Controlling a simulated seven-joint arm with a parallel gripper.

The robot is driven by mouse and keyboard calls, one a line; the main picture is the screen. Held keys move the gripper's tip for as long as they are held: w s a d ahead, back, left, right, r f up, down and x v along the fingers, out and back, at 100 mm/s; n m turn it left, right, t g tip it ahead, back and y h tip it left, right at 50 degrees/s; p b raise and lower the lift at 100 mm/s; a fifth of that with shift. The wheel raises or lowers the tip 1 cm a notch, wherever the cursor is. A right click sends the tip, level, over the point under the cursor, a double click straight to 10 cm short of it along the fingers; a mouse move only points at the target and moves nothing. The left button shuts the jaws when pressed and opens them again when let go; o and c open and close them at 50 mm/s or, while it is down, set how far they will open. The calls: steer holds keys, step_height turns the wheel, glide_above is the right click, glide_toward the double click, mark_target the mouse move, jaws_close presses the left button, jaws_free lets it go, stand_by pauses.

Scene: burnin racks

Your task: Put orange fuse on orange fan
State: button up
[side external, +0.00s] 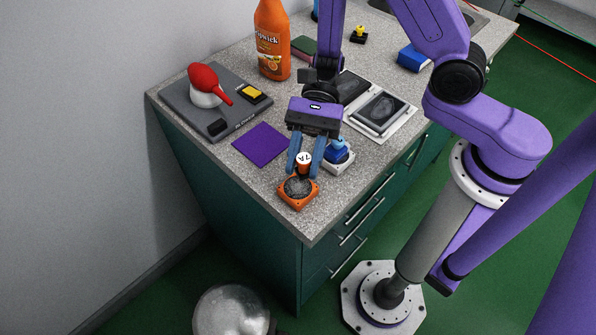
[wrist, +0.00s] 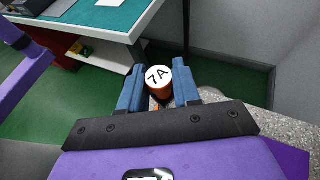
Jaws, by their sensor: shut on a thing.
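The orange fuse (side external: 303,159) has a white top, marked "7A" in the wrist view (wrist: 158,77). My gripper (side external: 304,166) is shut on it, with the blue fingers (wrist: 155,88) on either side. The fuse is upright, above the back part of the orange fan (side external: 285,203). The fan is a square orange frame with a dark round grille, near the counter's front corner. I cannot tell whether the fuse touches the fan. In the wrist view the fuse and gripper hide most of the fan.
A white block with a blue top (side external: 340,159) stands close to the right of my gripper. A purple mat (side external: 261,144) lies to the left. A grey board (side external: 206,121) holds a red-and-white bulb. An orange bottle (side external: 271,45) stands behind. The counter's front edge is near the fan.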

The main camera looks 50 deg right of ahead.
mark_target(298, 173)
steer(key=shift+w+a+f, duration=0.35)
steer(key=shift+f, duration=1.85)
steer(key=shift+f, duration=0.1)
steer(key=o, duration=1)
